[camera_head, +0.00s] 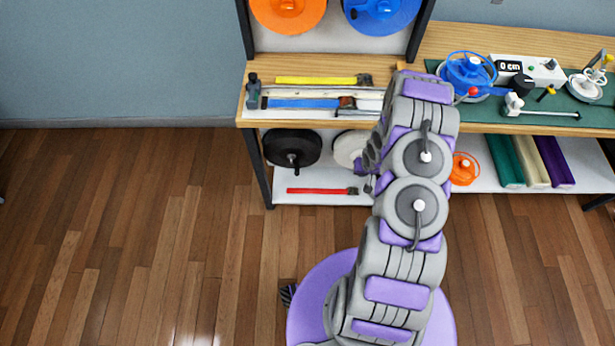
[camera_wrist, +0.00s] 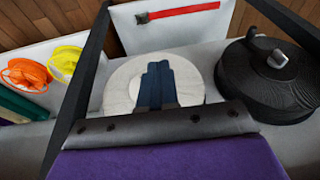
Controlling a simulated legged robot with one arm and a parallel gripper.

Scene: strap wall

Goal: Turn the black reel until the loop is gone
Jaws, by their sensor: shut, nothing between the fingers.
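I cannot make out a loop. My gripper (camera_wrist: 157,68) is shut and empty, in front of the white reel (camera_wrist: 118,84) in the wrist view, and apart from the black reel.
The upper bench (camera_head: 430,112) over the lower shelf holds yellow, white and blue straps. An orange reel (camera_head: 464,168) and coloured rolls (camera_head: 530,160) stand farther right on the lower shelf. A black table leg (camera_head: 261,170) stands left of the black reel.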

